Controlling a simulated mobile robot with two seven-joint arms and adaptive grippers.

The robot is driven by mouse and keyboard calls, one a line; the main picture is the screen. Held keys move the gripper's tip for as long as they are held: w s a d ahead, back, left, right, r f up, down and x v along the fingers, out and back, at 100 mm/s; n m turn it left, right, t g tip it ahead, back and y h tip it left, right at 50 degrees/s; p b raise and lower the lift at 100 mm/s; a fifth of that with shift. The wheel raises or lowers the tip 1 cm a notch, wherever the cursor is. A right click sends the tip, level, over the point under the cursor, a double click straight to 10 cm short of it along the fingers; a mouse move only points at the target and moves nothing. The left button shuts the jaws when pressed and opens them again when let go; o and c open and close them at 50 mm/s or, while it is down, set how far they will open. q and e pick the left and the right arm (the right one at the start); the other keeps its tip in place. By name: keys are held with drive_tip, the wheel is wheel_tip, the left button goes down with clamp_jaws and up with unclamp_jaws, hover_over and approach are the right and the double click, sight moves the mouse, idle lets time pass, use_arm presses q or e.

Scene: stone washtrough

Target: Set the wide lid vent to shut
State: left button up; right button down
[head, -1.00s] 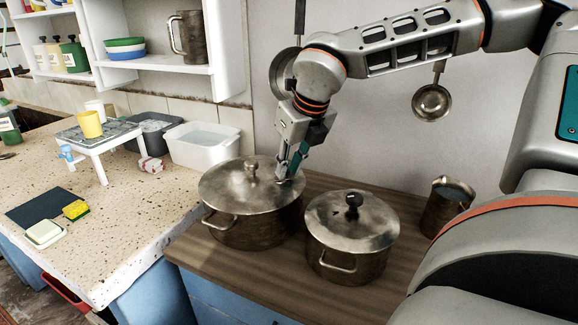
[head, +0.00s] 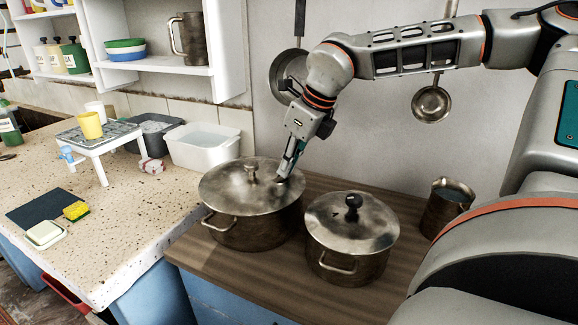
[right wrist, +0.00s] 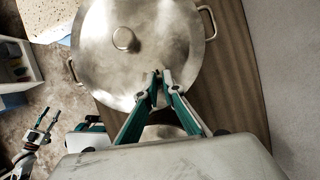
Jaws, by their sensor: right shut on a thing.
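The wide pot (head: 250,228) stands on the wooden counter, with its metal lid (head: 230,185) on. The lid also fills the upper middle of the right wrist view (right wrist: 105,65), with its round knob (right wrist: 124,39). My right gripper (head: 283,177) reaches down to the right part of this lid, beyond the knob. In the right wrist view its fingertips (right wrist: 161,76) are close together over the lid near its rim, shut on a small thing. The fingers mostly hide the vent, so I cannot tell its setting. My left gripper (right wrist: 47,119) shows small at the lower left there, fingers apart and empty.
A smaller lidded pot (head: 345,262) with a dark knob stands just right of the wide pot. A metal mug (head: 447,207) is farther right. A white basin (head: 203,150) sits behind on the left. Pans hang on the wall behind my right arm.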

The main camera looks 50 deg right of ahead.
drive_tip(key=n+y, duration=0.1)
drive_tip(key=n, duration=0.1)
drive_tip(key=w+n+y+b, duration=0.1)
drive_tip(key=n, duration=0.2)
drive_tip(key=shift+w+d+f+g, duration=0.1)
drive_tip(key=shift+w+f+g, duration=0.1)
drive_tip(key=shift+g, duration=0.2)
drive_tip(key=shift+w+r+n+y+b, duration=0.2)
drive_tip(key=shift+n+y+b, duration=0.1)
drive_tip(key=shift+n, duration=0.8)
drive_tip(key=c, duration=2.2)
unclamp_jaws()
drive_tip(key=shift+r, duration=0.1)
drive_tip(key=shift+g, duration=0.3)
drive_tip(key=v, duration=1.1)
drive_tip(key=shift+s+d+r, duration=0.1)
drive_tip(key=shift+s+r, duration=0.1)
drive_tip(key=shift+r, duration=0.15)
